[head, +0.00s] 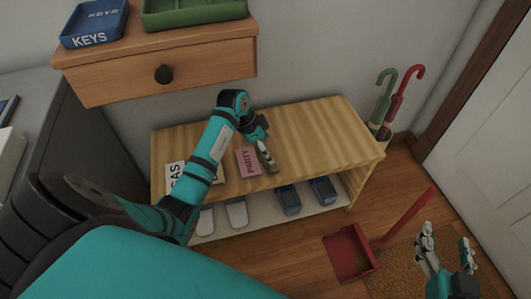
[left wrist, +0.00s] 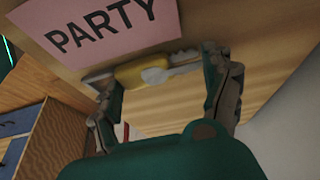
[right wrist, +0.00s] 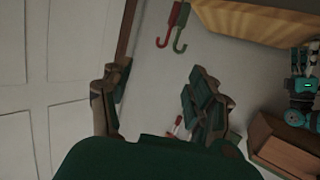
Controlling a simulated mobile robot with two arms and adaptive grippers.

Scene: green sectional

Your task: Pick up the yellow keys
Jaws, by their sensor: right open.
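The yellow keys (left wrist: 150,74), with silver-grey parts, lie on the wooden bench top beside the pink PARTY card (left wrist: 100,28). My left gripper (left wrist: 163,85) is open and points down over the keys. Its fingers are spread near the two ends of the keys, with no clear grip on them. In the head view my left gripper (head: 266,152) is low over the bench, next to the PARTY card (head: 248,162), and hides the keys. My right gripper (head: 448,250) is open and empty, above the floor mat at the lower right.
The wooden bench (head: 310,130) has shoes on its lower shelf. A drawer unit (head: 160,65) with a blue KEYS tray (head: 95,24) and green tray (head: 190,12) overhangs the back left. A red dustpan (head: 350,252) and umbrellas (head: 395,95) stand right. The bench's right part is clear.

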